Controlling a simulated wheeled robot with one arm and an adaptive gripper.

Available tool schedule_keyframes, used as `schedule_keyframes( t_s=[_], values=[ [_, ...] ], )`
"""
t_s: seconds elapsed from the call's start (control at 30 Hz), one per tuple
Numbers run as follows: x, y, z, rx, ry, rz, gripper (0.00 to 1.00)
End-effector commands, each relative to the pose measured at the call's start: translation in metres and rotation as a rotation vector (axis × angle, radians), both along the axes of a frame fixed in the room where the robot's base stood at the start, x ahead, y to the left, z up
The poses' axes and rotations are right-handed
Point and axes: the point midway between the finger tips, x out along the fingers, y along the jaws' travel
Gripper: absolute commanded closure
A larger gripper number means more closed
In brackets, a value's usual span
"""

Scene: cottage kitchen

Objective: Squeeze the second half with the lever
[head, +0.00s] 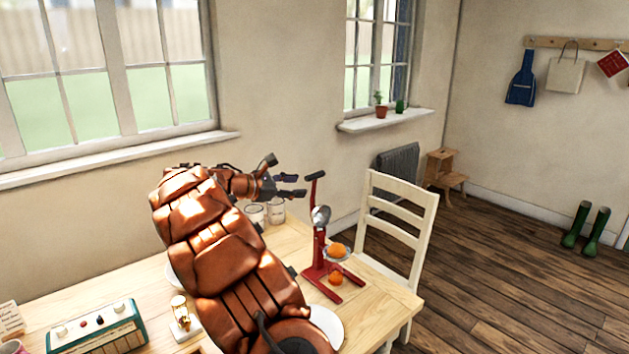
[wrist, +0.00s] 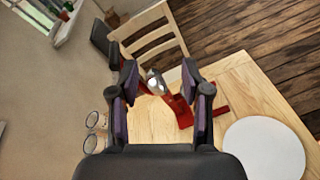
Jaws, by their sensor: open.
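A red lever press (head: 318,262) stands on the table, with its lever raised and a black handle (head: 316,175) at the top. Another orange piece (head: 336,279) lies lower, by the base. My gripper (head: 291,186) is open and empty, just left of the handle and apart from it. In the wrist view my gripper (wrist: 160,80) has its fingers spread, with the press (wrist: 181,112) beyond and below them. A dark handle (wrist: 104,40) shows outside the left finger.
A white chair (head: 399,225) stands close behind the press. A white plate (wrist: 264,148) lies beside it on the table (head: 385,290).

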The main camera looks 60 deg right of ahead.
Motion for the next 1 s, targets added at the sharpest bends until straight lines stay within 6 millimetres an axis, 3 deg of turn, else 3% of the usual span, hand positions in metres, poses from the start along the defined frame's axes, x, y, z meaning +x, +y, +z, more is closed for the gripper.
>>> schedule_keyframes(
  t_s=[0.2,0.5,0.77,1.0],
  values=[
    [0.035,-0.053,-0.021,-0.073,0.178,0.067,0.53],
    [0.066,-0.095,-0.043,-0.137,0.343,0.127,0.53],
    [0.069,-0.108,-0.046,-0.151,0.381,0.137,0.53],
    [0.061,-0.138,-0.045,-0.149,0.38,0.135,0.53]
  ],
)
